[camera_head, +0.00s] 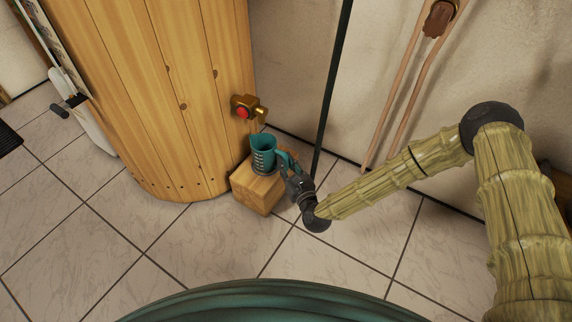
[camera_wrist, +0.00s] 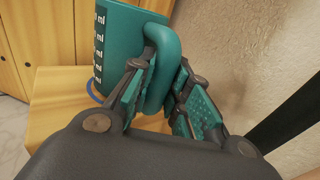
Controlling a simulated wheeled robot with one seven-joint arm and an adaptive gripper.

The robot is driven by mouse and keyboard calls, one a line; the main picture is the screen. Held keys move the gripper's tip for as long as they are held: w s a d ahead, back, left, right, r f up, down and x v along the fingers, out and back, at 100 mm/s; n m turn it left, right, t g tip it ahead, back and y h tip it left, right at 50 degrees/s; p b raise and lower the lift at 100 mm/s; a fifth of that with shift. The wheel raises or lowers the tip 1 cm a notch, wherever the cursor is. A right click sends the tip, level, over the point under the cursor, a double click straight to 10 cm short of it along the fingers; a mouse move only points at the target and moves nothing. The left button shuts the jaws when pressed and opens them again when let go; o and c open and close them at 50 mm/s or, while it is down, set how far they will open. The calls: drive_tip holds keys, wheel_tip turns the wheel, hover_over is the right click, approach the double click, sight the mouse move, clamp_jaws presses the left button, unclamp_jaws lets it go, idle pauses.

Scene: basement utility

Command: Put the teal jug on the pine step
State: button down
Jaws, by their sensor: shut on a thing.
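The teal jug (camera_head: 263,152) is upright at the pine step (camera_head: 257,190), a small light wooden block on the tiled floor. In the wrist view the jug (camera_wrist: 122,48) shows white volume marks, and its handle runs between my fingers. My gripper (camera_head: 288,164) reaches in from the right and is shut on the jug's handle; it also shows in the wrist view (camera_wrist: 160,90). The jug's base looks to be on or just above the top of the pine step (camera_wrist: 58,92); I cannot tell whether it touches. A blue ring shows at the base.
A large wooden-plank barrel (camera_head: 165,90) stands to the left, with a brass tap (camera_head: 249,108) with a red button above the step. A dark pole (camera_head: 332,90) and copper pipes (camera_head: 405,90) run along the wall behind. The tiled floor (camera_head: 120,240) in front is clear.

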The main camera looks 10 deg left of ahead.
drive_tip(key=shift+f, duration=0.2)
drive_tip(key=c, duration=1.4)
unclamp_jaws()
drive_tip(key=shift+o, duration=0.2)
drive_tip(key=shift+r, duration=0.2)
drive_tip(key=shift+s+d, duration=0.15)
drive_tip(key=shift+s, duration=0.05)
drive_tip(key=p+v, duration=0.5)
drive_tip(key=v, duration=0.6)
drive_tip(key=shift+s+d, duration=0.15)
drive_tip(key=shift+s, duration=0.1)
